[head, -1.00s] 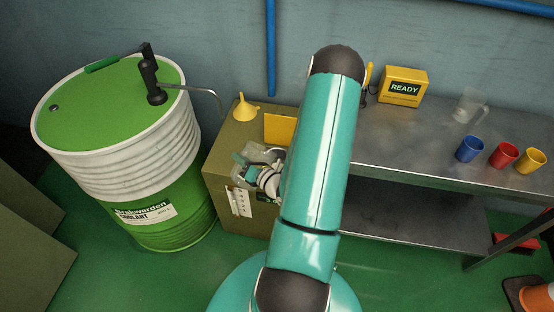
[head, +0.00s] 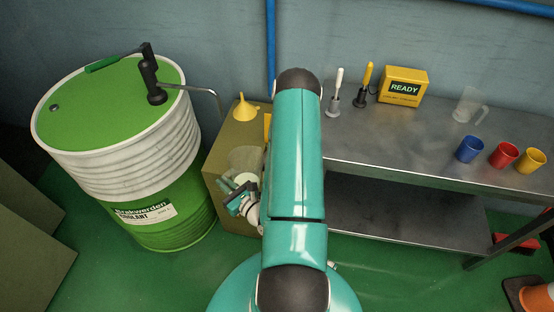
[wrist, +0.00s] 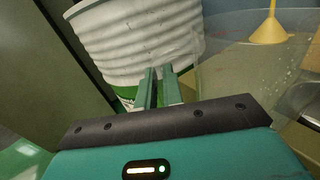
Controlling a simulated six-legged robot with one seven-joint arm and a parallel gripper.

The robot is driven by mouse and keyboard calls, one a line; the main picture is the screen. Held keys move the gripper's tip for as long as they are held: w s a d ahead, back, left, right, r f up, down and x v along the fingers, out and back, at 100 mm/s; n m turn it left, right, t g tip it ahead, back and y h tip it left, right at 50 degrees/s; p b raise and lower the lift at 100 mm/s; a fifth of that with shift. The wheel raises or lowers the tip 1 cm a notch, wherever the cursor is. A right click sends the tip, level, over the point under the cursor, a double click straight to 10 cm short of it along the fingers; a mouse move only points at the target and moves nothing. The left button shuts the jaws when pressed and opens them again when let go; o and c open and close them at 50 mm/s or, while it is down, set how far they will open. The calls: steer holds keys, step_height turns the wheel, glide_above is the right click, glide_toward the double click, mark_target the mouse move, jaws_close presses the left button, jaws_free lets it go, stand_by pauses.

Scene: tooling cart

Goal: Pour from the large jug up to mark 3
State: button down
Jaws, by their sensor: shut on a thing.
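A large clear jug (head: 244,158) is beside my gripper (head: 235,190), over the olive cabinet at left. In the wrist view the jug (wrist: 230,72) fills the right side, and the fingers (wrist: 160,85) are close together at its left. They are shut on the jug, apparently at its handle, though the contact is hard to see. A second clear jug (head: 467,106) with a handle stands upright on the steel bench.
A green and white coolant drum (head: 120,170) with a pump stands at left. A yellow funnel (head: 245,108) is on the cabinet (head: 222,160). The bench (head: 400,145) holds a yellow READY box (head: 403,88), two handled tools, and blue (head: 469,150), red (head: 504,156) and yellow (head: 531,161) cups.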

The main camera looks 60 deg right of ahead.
steer(key=shift+a+f+n, duration=0.25)
steer(key=shift+f+n, duration=0.35)
steer(key=shift+w, duration=0.1)
stand_by(2.2)
steer(key=w+a+r+n+y, duration=0.1)
steer(key=w+a+r, duration=0.3)
steer(key=w+a, duration=1.2)
steer(key=a+y, duration=0.1)
steer(key=a, duration=0.2)
steer(key=shift+a+n+y, duration=0.15)
steer(key=shift+n+y, duration=0.15)
steer(key=shift+r, duration=0.15)
stand_by(0.5)
